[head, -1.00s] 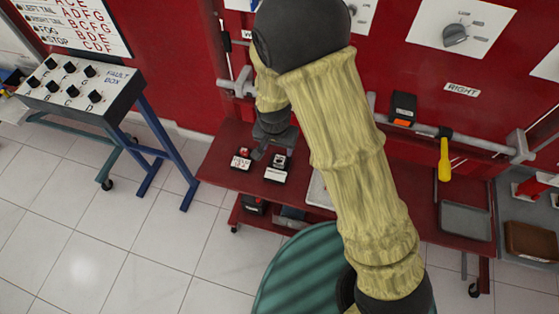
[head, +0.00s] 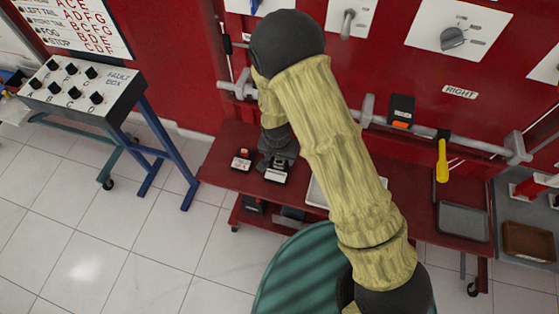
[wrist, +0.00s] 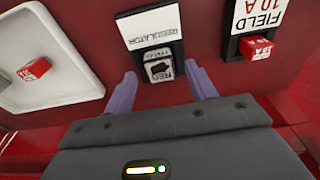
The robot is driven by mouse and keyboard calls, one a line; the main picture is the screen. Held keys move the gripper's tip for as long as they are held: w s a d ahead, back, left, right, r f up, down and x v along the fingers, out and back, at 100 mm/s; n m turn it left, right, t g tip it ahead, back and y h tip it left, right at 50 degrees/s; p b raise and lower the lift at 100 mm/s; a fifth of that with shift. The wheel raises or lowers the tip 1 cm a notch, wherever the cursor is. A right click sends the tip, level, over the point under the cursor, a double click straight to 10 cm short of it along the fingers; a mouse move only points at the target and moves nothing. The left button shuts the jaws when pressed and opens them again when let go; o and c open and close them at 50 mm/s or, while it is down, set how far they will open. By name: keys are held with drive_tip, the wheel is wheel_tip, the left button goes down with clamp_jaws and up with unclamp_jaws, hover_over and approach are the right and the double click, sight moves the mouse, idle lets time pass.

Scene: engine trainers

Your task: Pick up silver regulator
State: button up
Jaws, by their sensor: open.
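The silver regulator (wrist: 158,69) is a small metallic block with a dark top marking, seated on a black base with a white REGULATOR label (wrist: 150,27). In the wrist view my gripper (wrist: 161,85) is open, with one purple finger on each side of the regulator and small gaps beside it. I cannot tell how deep the fingertips reach. In the head view my gripper (head: 278,155) is over the regulator's base (head: 276,174) on the red bench and partly hides the regulator.
A red FIELD 10 A block (wrist: 256,47) on its own base is at the right in the wrist view. A white tray (wrist: 50,45) with a red piece (wrist: 36,68) is at the left. The red bench (head: 222,165) is bare at its left end.

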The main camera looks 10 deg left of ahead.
drive_tip(key=shift+f, duration=0.7)
drive_tip(key=c, duration=1.1)
drive_tip(key=shift+r, duration=0.15)
wheel_tip(320, 180, up, 10)
drive_tip(key=shift+f+b, duration=0.1)
drive_tip(key=shift+b, duration=0.3)
wheel_tip(320, 180, up, 6)
drive_tip(key=p, duration=0.5)
hover_over(279, 161)
idle(0.6)
